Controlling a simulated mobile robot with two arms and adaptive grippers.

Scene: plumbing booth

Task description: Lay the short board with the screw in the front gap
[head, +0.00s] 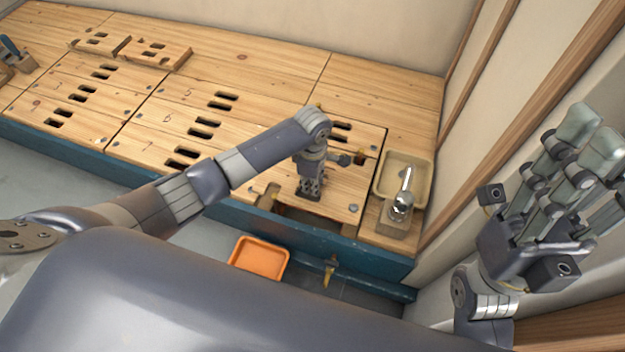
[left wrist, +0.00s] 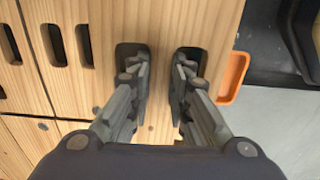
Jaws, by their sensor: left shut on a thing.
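My left gripper (head: 308,192) points down at the front of the deck, its fingers in the two slots of a pale wooden board (head: 338,192). In the left wrist view the gripper (left wrist: 160,75) is shut on the wood strip between these slots in the board (left wrist: 215,25). A round screw head (head: 353,208) shows near the board's front right corner. The front gap (head: 305,219) is a dark opening between the board and the teal front beam, partly hidden by my arm. I cannot tell whether the board is clear of its supports. My right gripper (head: 550,170) is raised, empty, with fingers spread.
Slotted boards (head: 180,120) cover the deck to the left, and two short slotted pieces (head: 155,54) lie on top at the back. A beige tray (head: 386,176) with a metal tool (head: 403,200) near it stands right. An orange tray (head: 262,262) sits below, and a wall closes the right.

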